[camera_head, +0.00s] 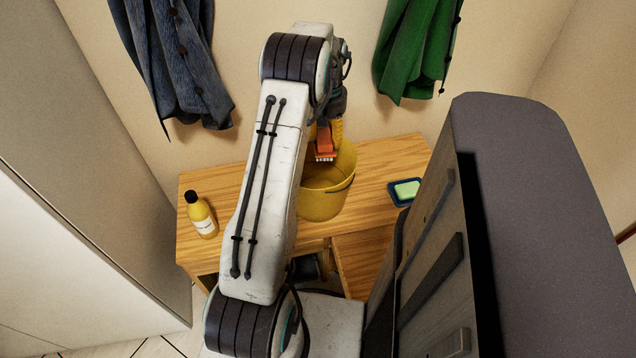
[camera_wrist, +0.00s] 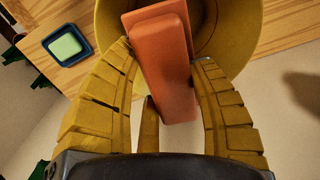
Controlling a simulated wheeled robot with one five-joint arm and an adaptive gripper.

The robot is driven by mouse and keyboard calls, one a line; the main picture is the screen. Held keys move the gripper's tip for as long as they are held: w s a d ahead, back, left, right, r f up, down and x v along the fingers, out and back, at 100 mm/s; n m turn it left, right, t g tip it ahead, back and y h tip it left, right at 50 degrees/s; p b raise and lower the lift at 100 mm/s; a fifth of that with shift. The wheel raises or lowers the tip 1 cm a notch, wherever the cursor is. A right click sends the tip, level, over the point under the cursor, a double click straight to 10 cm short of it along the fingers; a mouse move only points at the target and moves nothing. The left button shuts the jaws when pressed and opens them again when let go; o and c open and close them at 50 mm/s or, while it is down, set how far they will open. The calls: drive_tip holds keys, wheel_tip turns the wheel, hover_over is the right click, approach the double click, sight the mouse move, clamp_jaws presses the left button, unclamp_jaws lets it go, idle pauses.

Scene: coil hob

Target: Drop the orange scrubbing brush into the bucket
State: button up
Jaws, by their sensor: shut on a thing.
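The orange scrubbing brush (camera_head: 324,143) is held between the yellow fingers of my gripper (camera_head: 328,128). In the head view its pale bristles point down, over the opening of the yellow bucket (camera_head: 322,203). The bucket stands upright on the wooden desk. My arm hides the left part of the bucket in the head view. The exact height of the brush above the rim is hard to tell.
A yellow bottle with a black cap (camera_head: 201,215) stands at the desk's left. A green soap in a blue dish (camera_head: 405,191) lies right of the bucket. A blue garment (camera_head: 180,65) and a green garment (camera_head: 418,45) hang on the wall behind.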

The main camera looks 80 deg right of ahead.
drive_tip(key=shift+f+b, duration=2.05)
drive_tip(key=shift+f, duration=0.75)
drive_tip(key=o, duration=1.2)
drive_tip(key=shift+r, duration=0.1)
wheel_tip(320, 180, up, 12)
drive_tip(key=shift+f, duration=0.1)
